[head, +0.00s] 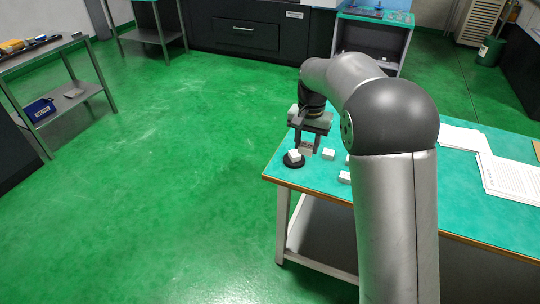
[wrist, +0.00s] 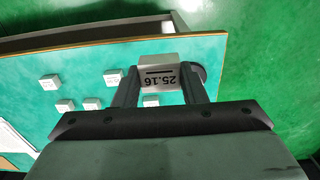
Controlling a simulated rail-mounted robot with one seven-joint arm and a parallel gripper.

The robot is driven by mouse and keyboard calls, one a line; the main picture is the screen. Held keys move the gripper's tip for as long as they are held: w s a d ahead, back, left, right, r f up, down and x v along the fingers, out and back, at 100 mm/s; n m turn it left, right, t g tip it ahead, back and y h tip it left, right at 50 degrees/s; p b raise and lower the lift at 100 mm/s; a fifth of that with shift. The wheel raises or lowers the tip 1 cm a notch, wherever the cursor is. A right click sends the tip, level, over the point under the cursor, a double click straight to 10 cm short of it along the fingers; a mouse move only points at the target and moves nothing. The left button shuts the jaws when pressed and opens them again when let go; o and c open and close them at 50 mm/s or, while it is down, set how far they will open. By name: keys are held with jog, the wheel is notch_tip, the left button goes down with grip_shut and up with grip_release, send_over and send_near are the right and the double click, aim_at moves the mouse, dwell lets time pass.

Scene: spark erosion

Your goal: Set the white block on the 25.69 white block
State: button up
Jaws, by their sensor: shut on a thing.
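My gripper (head: 307,146) is shut on a white block (head: 305,149) and holds it over the left end of the green table. A white block (head: 294,156) rests on a round black disc (head: 293,162) just below and left of the gripper. In the wrist view the disc (wrist: 201,74) is mostly hidden behind the held block and a finger. I cannot read which block is 25.69.
Several other white blocks stand on the green table (wrist: 30,68), one of them (head: 328,154) right of the gripper. White papers (head: 510,178) lie farther right. The table's wooden edge (head: 310,192) runs close to the disc.

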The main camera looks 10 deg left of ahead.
jog(key=w+a+f+p, duration=0.3)
jog(key=w+f, duration=0.1)
jog(key=w, duration=0.5)
jog(key=p, duration=0.2)
send_over(295, 153)
notch_tip(295, 153, down, 5)
jog(key=shift+s+f, duration=0.1)
jog(key=shift+s, duration=0.05)
jog(key=shift+w+f, duration=0.25)
jog(key=shift+f, duration=1.6)
jog(key=shift+f, duration=0.1)
jog(key=shift+f, duration=0.15)
jog(key=o, duration=1.1)
